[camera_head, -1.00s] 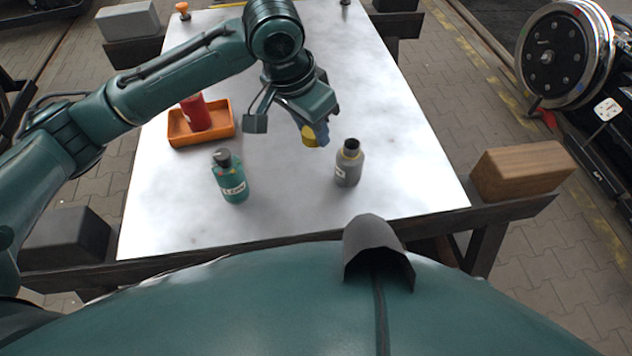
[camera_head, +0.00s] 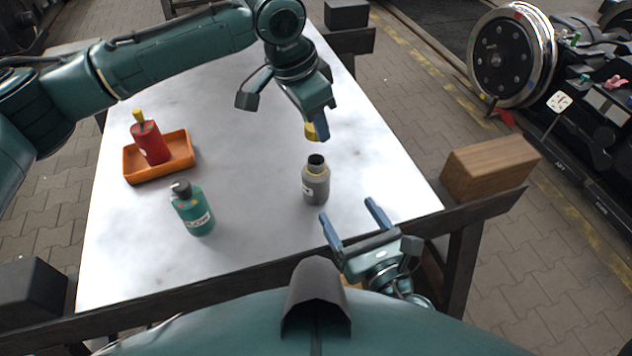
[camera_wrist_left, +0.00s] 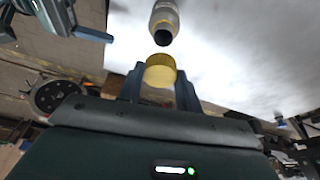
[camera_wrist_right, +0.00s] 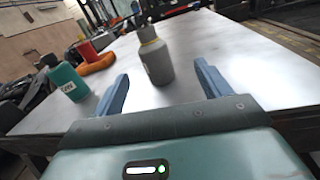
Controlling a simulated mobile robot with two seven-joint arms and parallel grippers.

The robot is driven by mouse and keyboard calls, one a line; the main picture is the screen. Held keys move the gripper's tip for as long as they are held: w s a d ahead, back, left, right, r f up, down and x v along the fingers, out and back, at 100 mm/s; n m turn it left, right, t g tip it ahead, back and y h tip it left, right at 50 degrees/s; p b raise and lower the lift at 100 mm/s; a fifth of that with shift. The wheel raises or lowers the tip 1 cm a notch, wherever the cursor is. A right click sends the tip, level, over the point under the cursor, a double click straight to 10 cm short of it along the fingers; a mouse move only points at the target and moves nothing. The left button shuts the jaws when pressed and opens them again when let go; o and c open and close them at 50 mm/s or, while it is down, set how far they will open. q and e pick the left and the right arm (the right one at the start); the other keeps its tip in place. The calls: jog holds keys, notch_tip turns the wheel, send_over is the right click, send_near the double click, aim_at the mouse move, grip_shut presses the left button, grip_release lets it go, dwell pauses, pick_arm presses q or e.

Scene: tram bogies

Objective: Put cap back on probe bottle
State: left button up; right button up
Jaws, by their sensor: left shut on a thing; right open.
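The grey probe bottle (camera_head: 316,184) stands upright and uncapped on the white table, its dark mouth showing and a yellow ring at its neck. My left gripper (camera_head: 317,130) is shut on the yellow cap (camera_head: 310,131) and holds it above the bottle, apart from it. In the left wrist view the cap (camera_wrist_left: 160,71) sits between the fingers, with the bottle mouth (camera_wrist_left: 163,37) just beyond. My right gripper (camera_head: 348,222) is open and empty at the table's front edge. In the right wrist view the bottle (camera_wrist_right: 155,60) stands ahead, between and beyond the fingers.
A teal bottle (camera_head: 192,212) with a dark cap stands left of the grey bottle. A red bottle (camera_head: 150,143) with a yellow top is in an orange tray (camera_head: 180,147) farther back. A wooden block (camera_head: 490,165) is at the right edge. The table between is clear.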

aim_at(323, 186)
jog(key=shift+s+a+f+n+g+y, duration=0.25)
jog(key=shift+a+n+y, duration=0.2)
jog(key=shift+n, duration=0.35)
jog(key=shift+w, duration=0.15)
jog(key=x, duration=1.2)
jog(key=shift+f, duration=0.1)
jog(key=c, duration=1.5)
pick_arm(q)
jog(key=shift+f, duration=2.5)
jog(key=shift+f, duration=0.85)
